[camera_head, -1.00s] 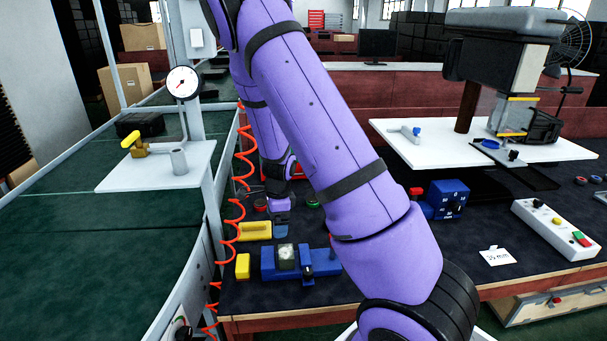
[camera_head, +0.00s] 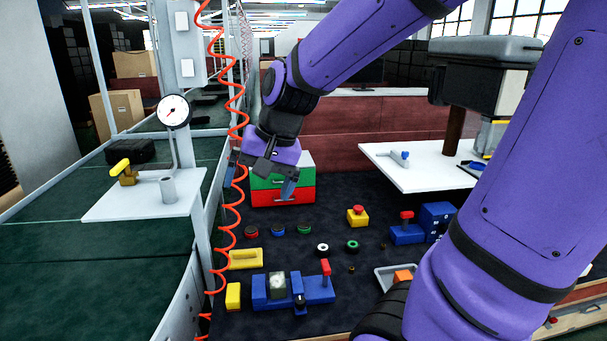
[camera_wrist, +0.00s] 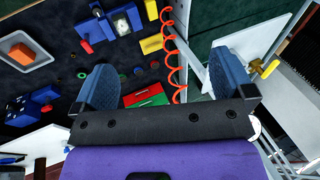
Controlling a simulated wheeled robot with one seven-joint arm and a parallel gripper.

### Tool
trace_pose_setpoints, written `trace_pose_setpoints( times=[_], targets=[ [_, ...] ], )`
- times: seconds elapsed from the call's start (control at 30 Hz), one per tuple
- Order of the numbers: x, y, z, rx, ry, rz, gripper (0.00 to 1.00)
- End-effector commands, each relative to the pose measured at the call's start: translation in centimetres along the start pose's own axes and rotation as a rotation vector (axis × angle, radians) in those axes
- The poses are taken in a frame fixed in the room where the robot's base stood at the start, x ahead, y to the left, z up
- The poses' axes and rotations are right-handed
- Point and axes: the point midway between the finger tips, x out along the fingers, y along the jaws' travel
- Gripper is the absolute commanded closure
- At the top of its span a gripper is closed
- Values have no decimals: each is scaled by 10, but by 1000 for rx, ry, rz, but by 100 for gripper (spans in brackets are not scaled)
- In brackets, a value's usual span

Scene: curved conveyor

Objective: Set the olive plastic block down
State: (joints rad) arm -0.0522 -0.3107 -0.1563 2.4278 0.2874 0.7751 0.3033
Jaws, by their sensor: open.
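My gripper (camera_head: 262,176) is open and empty, held above the dark bench near its back left, in front of a green and red drawer box (camera_head: 283,198). Its two blue-grey fingers stand wide apart in the wrist view (camera_wrist: 166,80), with nothing between them. No block shows a clear olive colour. A pale block with a dark side (camera_head: 279,284) sits in a blue vise (camera_head: 318,292) at the bench's front left, apart from my gripper. The pale block also shows at the top of the wrist view (camera_wrist: 121,22). I cannot tell whether it is the olive block.
A red coiled hose (camera_head: 233,120) hangs close beside my gripper. A grey tray (camera_head: 381,277) holds an orange block (camera_head: 403,276). A white shelf (camera_head: 135,205) stands left by the green conveyor (camera_head: 70,265).

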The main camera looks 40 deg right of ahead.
Motion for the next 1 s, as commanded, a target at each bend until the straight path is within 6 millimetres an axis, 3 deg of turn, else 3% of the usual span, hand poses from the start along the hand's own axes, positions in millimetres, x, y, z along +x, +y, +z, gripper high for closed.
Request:
trace_pose_setpoints(
  times=[0.2,0.43,0.6,1.0],
  targets=[
    [-47,14,45,-303,102,36,0],
    [-77,32,81,-546,196,115,0],
    [-84,40,92,-623,228,152,0],
    [-85,40,94,-634,231,157,0]
  ],
)
